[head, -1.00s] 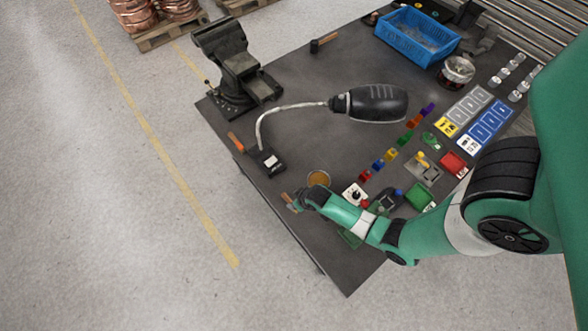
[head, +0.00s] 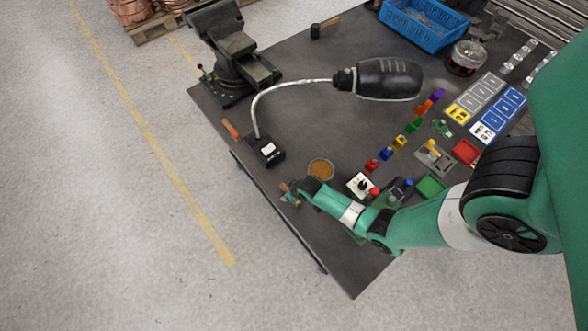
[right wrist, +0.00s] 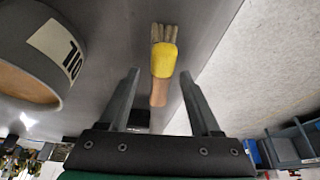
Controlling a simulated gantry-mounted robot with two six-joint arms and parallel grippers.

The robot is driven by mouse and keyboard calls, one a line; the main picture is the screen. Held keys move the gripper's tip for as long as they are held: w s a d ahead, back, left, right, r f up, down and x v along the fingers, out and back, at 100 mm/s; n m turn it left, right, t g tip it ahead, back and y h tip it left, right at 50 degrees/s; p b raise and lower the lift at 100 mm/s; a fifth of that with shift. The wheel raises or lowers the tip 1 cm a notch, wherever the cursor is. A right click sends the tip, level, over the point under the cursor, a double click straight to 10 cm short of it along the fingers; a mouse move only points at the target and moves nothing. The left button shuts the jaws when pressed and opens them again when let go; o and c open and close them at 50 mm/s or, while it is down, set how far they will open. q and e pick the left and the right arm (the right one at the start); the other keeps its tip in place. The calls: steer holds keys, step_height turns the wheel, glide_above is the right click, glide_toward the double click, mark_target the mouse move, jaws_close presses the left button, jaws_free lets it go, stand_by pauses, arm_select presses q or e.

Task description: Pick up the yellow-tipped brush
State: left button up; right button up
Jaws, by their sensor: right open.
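The yellow-tipped brush (right wrist: 163,62) shows in the right wrist view, with pale bristles, a yellow collar and a wooden handle. My right gripper (right wrist: 159,75) is open, with one finger on each side of the brush. The handle lies between the fingers with a gap on both sides, and its lower end runs toward the palm. In the head view my right gripper (head: 290,192) is at the table's front-left edge, and the brush there is too small to make out clearly. My left gripper is not in view.
A round can (head: 321,168) stands beside my right gripper and shows large in the right wrist view (right wrist: 68,45). The black lamp base (head: 265,150), white button box (head: 362,184) and coloured blocks (head: 387,153) are nearby. A vise (head: 235,60) stands at the far left corner.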

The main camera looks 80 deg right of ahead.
mark_target(287, 190)
steer(key=shift+w+d+f, duration=0.1)
steer(key=shift+w+f, duration=0.1)
steer(key=shift+f, duration=0.15)
steer(key=shift+r, duration=0.1)
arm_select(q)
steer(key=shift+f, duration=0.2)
arm_select(e)
jaws_close()
steer(key=shift+r+p, duration=0.65)
step_height(287, 190, up, 3)
steer(key=p, duration=0.2)
steer(key=shift+s+p, duration=0.15)
steer(key=shift+p, duration=0.25)
arm_select(q)
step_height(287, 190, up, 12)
steer(key=p, duration=0.8)
arm_select(e)
steer(key=s+r, duration=0.8)
steer(key=s, duration=0.5)
steer(key=shift+s+a+r, duration=0.2)
steer(key=shift+s+r, duration=0.2)
